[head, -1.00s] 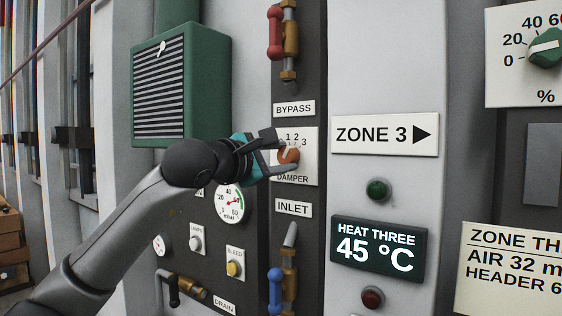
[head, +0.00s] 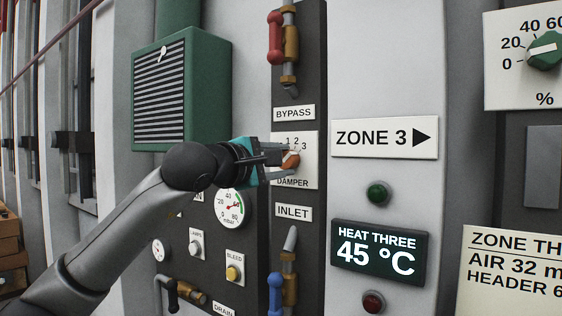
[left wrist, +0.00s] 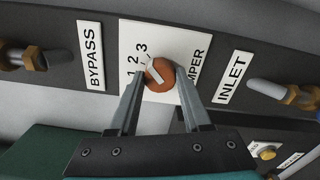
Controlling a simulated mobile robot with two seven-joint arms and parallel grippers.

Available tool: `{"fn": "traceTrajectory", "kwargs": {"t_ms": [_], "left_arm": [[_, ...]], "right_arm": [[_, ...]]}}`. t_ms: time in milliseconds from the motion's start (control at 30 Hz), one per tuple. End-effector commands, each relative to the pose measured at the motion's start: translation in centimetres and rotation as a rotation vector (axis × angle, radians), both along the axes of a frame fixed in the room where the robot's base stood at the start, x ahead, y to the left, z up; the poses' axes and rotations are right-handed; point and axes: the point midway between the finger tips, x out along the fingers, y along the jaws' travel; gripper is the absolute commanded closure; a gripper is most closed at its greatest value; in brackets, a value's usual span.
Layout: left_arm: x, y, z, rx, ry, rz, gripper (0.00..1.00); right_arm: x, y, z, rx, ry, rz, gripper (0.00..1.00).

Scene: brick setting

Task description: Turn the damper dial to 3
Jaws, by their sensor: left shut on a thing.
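The orange damper dial (head: 290,161) sits on a white plate (head: 308,174) marked 1, 2, 3 and DAMPER. My left gripper (head: 289,153) is at the plate, shut on the dial. In the left wrist view the dial (left wrist: 160,76) lies between the two grey fingertips (left wrist: 159,80), one on each side. A white pointer mark shows on the dial's face, on the side of the numerals; I cannot tell exactly which number it meets. The fingers partly hide the dial and numerals in the head view. My right gripper is not in view.
A red-handled bypass valve (head: 275,38) is above the plate and a blue-handled inlet valve (head: 275,292) below. A round gauge (head: 231,207) and a green louvred box (head: 180,90) are near my left arm. The ZONE 3 sign (head: 385,137) is to the right.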

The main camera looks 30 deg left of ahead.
Motion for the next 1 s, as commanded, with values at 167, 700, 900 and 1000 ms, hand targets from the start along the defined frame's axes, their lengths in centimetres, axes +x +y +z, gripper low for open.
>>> {"fn": "traceTrajectory", "kwargs": {"t_ms": [167,700,900,1000], "left_arm": [[0.0,0.0,0.0,0.003,0.000,0.000,0.42],[-0.6,0.1,-0.1,0.001,-0.001,0.000,0.22],[-4.0,0.7,-0.2,0.005,-0.004,0.004,0.22],[-6.4,1.0,-0.3,0.005,-0.003,0.005,0.22]], "right_arm": [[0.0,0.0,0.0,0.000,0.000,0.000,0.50],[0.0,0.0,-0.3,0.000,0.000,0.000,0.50],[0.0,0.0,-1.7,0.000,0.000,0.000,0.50],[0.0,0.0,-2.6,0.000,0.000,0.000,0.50]]}}
